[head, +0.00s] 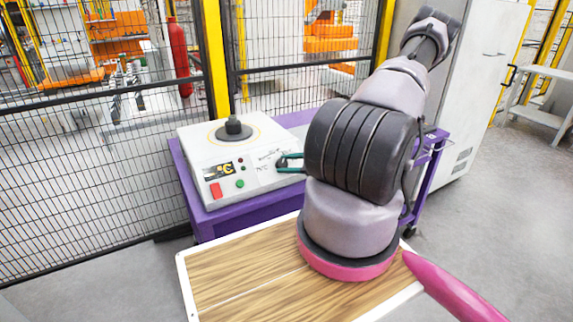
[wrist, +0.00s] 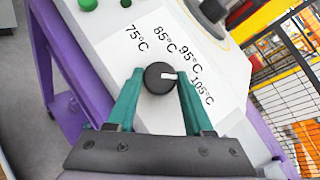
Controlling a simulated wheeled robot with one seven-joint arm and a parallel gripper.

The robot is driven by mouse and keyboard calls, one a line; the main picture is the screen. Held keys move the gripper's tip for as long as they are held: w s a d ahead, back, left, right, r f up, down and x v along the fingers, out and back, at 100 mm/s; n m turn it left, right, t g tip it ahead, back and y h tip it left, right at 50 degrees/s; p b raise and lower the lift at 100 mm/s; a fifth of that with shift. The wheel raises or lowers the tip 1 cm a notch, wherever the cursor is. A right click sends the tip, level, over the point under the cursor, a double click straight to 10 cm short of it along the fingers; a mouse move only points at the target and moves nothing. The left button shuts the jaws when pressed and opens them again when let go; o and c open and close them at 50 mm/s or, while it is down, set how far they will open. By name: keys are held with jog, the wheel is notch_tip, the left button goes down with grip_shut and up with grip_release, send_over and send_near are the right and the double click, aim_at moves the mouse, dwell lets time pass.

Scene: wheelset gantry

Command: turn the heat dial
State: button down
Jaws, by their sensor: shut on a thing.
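The heat dial (wrist: 158,77) is a round black knob with a white pointer mark, on the sloped white front of the heater unit (head: 262,180). In the wrist view the mark points right, between the printed 95°C and 105°C. Labels 75°C, 85°C, 95°C and 105°C curve around the dial. My gripper (wrist: 160,82) has teal fingers, one on each side of the knob, shut on it.
The heater has a display (head: 218,169), a red switch (head: 216,190) and a green button (head: 239,183). It stands on a purple cart (head: 222,222). A wire mesh fence (head: 95,180) is behind. A wood-topped surface (head: 235,280) is in front.

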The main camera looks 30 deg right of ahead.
dwell(0.3)
jog(key=shift+c, duration=1.4)
grip_release()
jog(key=v, duration=1)
jog(key=shift+s+r, duration=0.2)
jog(key=shift+s, duration=0.1)
jog(key=shift+d, duration=0.15)
